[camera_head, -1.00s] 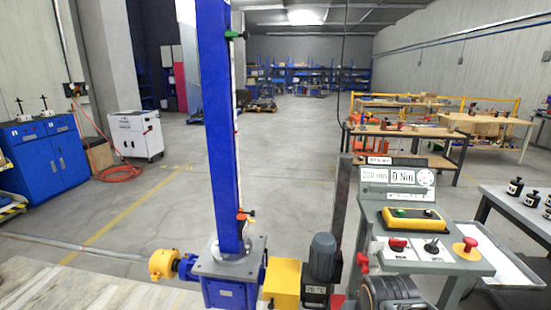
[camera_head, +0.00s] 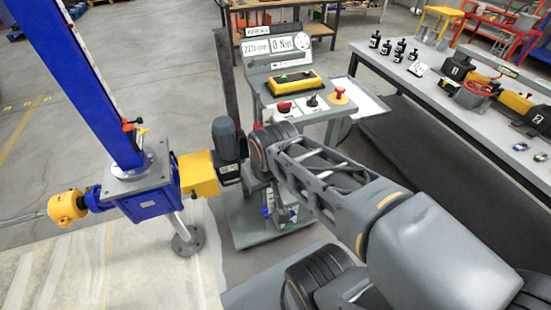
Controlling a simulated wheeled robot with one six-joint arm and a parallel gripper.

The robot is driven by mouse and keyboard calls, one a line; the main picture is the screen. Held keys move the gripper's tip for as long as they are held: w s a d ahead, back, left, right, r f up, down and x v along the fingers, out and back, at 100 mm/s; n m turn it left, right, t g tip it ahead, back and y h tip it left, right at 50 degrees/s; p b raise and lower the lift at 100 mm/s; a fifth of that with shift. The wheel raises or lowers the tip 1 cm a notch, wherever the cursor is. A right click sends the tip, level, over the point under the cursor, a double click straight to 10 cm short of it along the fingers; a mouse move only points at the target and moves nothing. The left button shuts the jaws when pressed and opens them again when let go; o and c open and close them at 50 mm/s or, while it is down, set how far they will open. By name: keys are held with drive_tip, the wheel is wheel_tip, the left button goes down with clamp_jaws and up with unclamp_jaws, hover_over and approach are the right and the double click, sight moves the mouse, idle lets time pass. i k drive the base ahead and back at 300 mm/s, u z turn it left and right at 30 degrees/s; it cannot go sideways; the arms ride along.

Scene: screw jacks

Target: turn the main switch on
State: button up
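A grey control console (camera_head: 252,75) stands in the upper middle. I cannot read which one is labelled the main switch; the red switch looks like a rotary handle. A yellow pendant (camera_head: 294,83) with a green button lies above them. My arm reaches from the lower right to just in front of the console. My gripper does not show, so its fingers cannot be seen.
A tall blue screw jack (camera_head: 90,80) with a yellow gearbox cover (camera_head: 198,174) and grey motor (camera_head: 226,138) stands left of the console. A workbench (camera_head: 440,85) with black parts and a red handwheel is at the right. Floor at the far left is open.

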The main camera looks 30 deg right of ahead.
sight(284, 108)
drive_tip(key=u, duration=0.05)
drive_tip(key=k, duration=1.1)
drive_tip(key=z, duration=0.65)
drive_tip(key=i, duration=1.55)
drive_tip(key=u, duration=0.7)
